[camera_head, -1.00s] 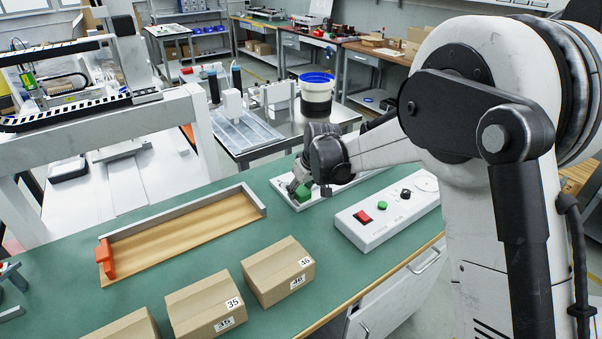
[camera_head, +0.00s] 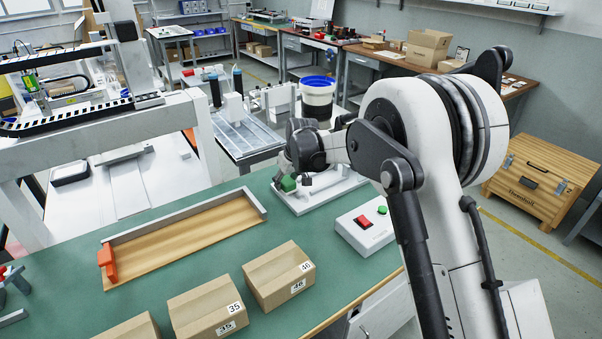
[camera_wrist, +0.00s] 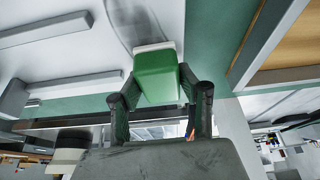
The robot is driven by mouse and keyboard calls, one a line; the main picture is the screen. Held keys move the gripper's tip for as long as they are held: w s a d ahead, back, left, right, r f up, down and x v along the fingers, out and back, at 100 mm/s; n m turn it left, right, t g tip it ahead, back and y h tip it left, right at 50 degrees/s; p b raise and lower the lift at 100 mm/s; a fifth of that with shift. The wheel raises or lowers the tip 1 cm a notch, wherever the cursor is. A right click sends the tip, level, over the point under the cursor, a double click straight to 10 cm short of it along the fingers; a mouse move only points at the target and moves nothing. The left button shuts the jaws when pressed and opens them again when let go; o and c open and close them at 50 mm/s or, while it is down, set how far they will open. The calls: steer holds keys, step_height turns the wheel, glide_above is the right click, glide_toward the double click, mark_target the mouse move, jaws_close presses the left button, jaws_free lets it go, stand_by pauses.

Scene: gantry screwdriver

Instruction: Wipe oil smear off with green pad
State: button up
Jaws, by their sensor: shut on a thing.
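The green pad (camera_wrist: 157,78), a block with a pale face at its far end, is held between the two fingers of my gripper (camera_wrist: 160,100) in the wrist view. In the head view the pad (camera_head: 288,184) is at the left end of a white plate (camera_head: 325,195), below my wrist. I cannot tell whether it touches the plate. A dark grey smear (camera_wrist: 128,22) shows on the white surface just beyond the pad in the wrist view. My arm hides part of the plate in the head view, and the smear cannot be made out there.
A white control box (camera_head: 363,229) with a red switch and a green button stands right of the plate. A wooden tray (camera_head: 185,238) with grey edges lies to the left. Several cardboard boxes (camera_head: 278,275) stand in front. Green bench top is clear between them.

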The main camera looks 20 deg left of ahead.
mark_target(299, 201)
steer(key=shift+w+a, duration=0.7)
steer(key=shift+a, duration=0.15)
steer(key=shift+s+d+p, duration=0.2)
steer(key=shift+s+d, duration=1.55)
steer(key=shift+d, duration=0.3)
steer(key=shift+s+d+p, duration=0.15)
steer(key=shift+s+d, duration=1.6)
steer(key=shift+d, duration=0.3)
steer(key=shift+w+f, duration=0.1)
steer(key=shift+w+a, duration=1.15)
steer(key=shift+a, duration=0.2)
steer(key=shift+w+a, duration=1.1)
steer(key=shift+a, duration=0.3)
steer(key=shift+w+a, duration=1.15)
steer(key=shift+a, duration=0.2)
steer(key=shift+s+d+b, duration=0.35)
steer(key=shift+s+d, duration=0.85)
steer(key=shift+d, duration=0.25)
steer(key=shift+s+d+b, duration=0.35)
steer(key=shift+s+d, duration=0.9)
steer(key=shift+d, duration=0.15)
steer(key=shift+s+d+b, duration=0.35)
steer(key=shift+s+d, duration=0.85)
steer(key=shift+d, duration=0.25)
step_height(299, 201, up, 8)
steer(key=p, duration=0.3)
steer(key=shift+r+p, duration=0.25)
steer(key=shift+p, duration=0.1)
steer(key=shift+w, duration=0.1)
